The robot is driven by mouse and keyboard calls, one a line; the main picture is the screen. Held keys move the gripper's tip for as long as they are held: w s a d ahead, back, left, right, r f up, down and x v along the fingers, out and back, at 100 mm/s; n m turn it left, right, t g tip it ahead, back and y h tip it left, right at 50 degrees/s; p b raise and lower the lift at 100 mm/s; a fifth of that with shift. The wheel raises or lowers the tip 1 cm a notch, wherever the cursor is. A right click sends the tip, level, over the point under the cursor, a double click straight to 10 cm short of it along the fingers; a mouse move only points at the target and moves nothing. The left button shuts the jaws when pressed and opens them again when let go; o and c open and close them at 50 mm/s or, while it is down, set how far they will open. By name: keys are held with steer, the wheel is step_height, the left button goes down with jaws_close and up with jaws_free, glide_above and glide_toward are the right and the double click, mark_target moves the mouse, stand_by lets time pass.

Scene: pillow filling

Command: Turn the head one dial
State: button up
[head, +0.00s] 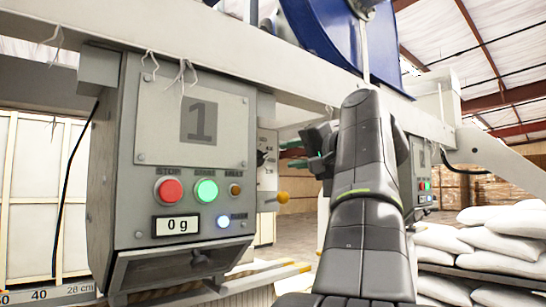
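Head one is a grey metal box (120,190) with a plate marked "1" (200,119) at the left of the head view. A dark round part, perhaps the dial (262,157), shows on a pale plate by the box's right side. My gripper (288,154) points left towards it, its two fingers apart with nothing seen between them. Depth and contact are hard to tell.
A lever with an orange knob (282,197) sticks out below my gripper. A pale beam (270,80) runs above, with a blue drum (325,30) over it. A second, similar box (421,175) is partly behind my arm. White sacks (500,240) are piled at right.

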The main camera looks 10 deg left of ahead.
mark_target(263, 158)
steer(key=p+x, duration=0.2)
steer(key=x, duration=0.7)
steer(key=shift+w+a+r, duration=0.1)
steer(key=shift+w+a, duration=0.1)
steer(key=shift+w, duration=0.1)
jaws_close()
